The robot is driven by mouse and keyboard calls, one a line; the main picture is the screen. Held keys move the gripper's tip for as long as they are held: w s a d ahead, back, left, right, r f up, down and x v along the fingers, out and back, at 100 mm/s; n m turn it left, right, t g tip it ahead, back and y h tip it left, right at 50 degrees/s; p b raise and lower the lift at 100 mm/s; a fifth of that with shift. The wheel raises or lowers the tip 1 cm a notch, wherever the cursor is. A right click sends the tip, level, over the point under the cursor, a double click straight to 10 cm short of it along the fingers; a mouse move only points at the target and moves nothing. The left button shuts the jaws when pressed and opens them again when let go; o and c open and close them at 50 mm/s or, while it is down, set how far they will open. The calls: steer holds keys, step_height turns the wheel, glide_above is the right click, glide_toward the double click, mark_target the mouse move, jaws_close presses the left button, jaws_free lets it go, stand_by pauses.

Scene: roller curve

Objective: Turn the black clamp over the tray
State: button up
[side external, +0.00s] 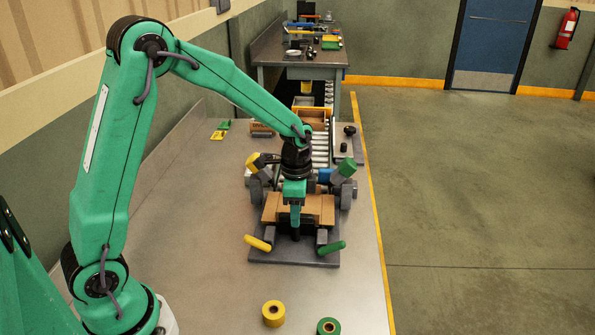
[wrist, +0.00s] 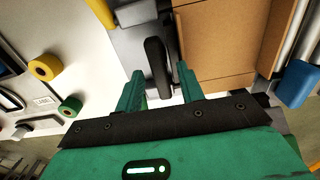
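The black clamp (wrist: 157,60) shows in the wrist view as a dark rounded bar at the near edge of a brown tray (wrist: 215,50). My gripper (wrist: 161,72) is open, with one green finger on each side of the bar and a visible gap on both sides. In the side external view my gripper (side external: 295,222) points down at the front of the brown tray (side external: 321,205), which sits in a grey fixture. The clamp is mostly hidden behind my gripper there.
A yellow handle (side external: 257,243) and a green handle (side external: 331,248) flank the fixture's front. Yellow (side external: 254,162) and green (side external: 346,168) clamps stand behind. The bench left of the fixture is clear.

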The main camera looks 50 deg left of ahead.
steer(key=shift+f, duration=0.15)
steer(key=shift+c, duration=0.5)
jaws_close()
steer(key=shift+n, duration=0.4)
steer(key=n, duration=0.8)
steer(key=shift+n, duration=0.3)
steer(key=n, duration=0.4)
steer(key=shift+n, duration=2.3)
